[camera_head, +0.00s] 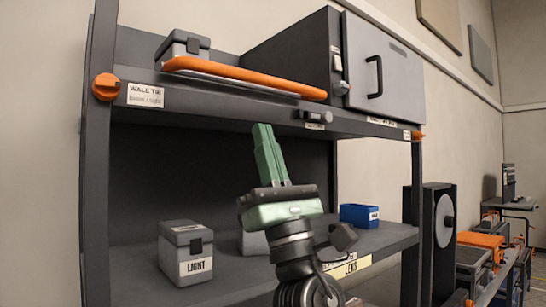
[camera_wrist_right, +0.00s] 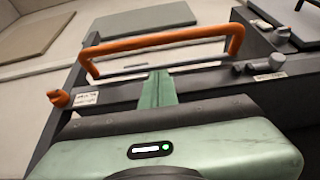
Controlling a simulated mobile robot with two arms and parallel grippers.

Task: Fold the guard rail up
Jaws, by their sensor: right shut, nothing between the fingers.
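The guard rail (camera_head: 245,77) is an orange bar with rounded ends along the front of the rack's upper shelf (camera_head: 215,98). In the right wrist view the guard rail (camera_wrist_right: 160,39) shows as a wide orange U-shaped frame with bent ends, and a thin grey bar lies below it. Its exact tilt is hard to tell. My right gripper (camera_head: 263,128) is shut and empty, its green fingers pointing up just below the upper shelf's front edge. In the wrist view my right gripper (camera_wrist_right: 159,74) appears below the middle of the rail, apparently not touching it. My left gripper is not in view.
An orange knob (camera_head: 106,87) sits on the left post, and a grey latch (camera_head: 316,116) on the shelf edge. A grey cabinet (camera_head: 383,70) stands on the upper shelf. The lower shelf holds a grey LIGHT box (camera_head: 186,252) and a blue bin (camera_head: 359,215).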

